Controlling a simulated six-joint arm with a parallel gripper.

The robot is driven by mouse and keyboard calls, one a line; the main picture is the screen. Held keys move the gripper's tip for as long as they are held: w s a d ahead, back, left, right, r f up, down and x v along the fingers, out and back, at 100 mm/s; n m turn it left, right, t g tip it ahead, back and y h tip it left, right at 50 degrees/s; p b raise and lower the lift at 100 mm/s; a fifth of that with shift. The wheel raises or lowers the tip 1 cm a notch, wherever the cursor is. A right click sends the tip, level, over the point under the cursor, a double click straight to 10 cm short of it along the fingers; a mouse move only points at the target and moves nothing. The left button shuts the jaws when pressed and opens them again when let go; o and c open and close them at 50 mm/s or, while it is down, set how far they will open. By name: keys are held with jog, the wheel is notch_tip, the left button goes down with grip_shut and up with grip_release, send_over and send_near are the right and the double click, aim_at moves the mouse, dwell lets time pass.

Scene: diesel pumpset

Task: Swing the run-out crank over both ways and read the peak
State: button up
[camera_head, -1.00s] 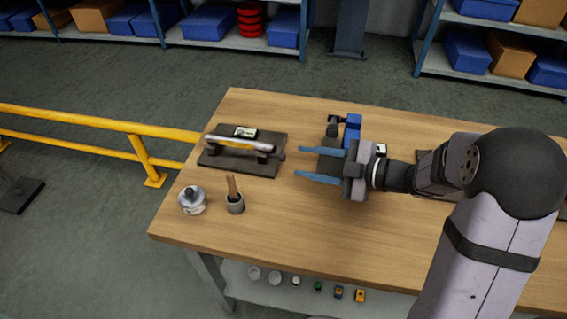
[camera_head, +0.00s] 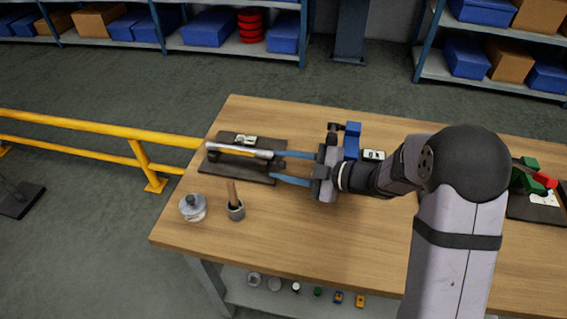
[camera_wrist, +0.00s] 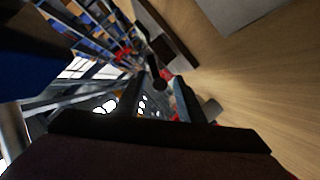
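The run-out fixture is a dark plate (camera_head: 225,166) at the left of the bench, carrying a silver shaft (camera_head: 238,150) and a small pale readout (camera_head: 245,139) behind it. The readout's figures are too small to read. My gripper (camera_head: 276,165) is open, its two blue fingers pointing left at the shaft's right end. In the wrist view a dark round knob (camera_wrist: 160,82), seemingly the crank end, shows between the fingertips (camera_wrist: 158,86). I cannot tell whether either finger touches it. The rest of the crank is hard to make out.
A blue device (camera_head: 352,138) and another readout (camera_head: 374,155) are behind my gripper. A green-and-red device (camera_head: 530,180) is at the right. The front middle of the bench is clear.

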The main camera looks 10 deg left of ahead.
grip_shut()
jog(key=f+b, duration=0.1)
jog(key=b, duration=0.2)
jog(key=shift+s+f+n+t, duration=0.1)
jog(key=shift+s+n+t, duration=0.05)
jog(key=shift+n+t, duration=0.2)
jog(key=n+b, duration=0.1)
jog(key=b, duration=0.2)
jog(key=shift+s+f+t, duration=0.1)
jog(key=shift+f+t, duration=0.05)
jog(key=shift+t, duration=0.1)
jog(key=shift+n, duration=0.25)
jog(key=shift+c, duration=0.4)
grip_release()
jog(key=shift+o, duration=0.4)
jog(key=shift+a, duration=0.1)
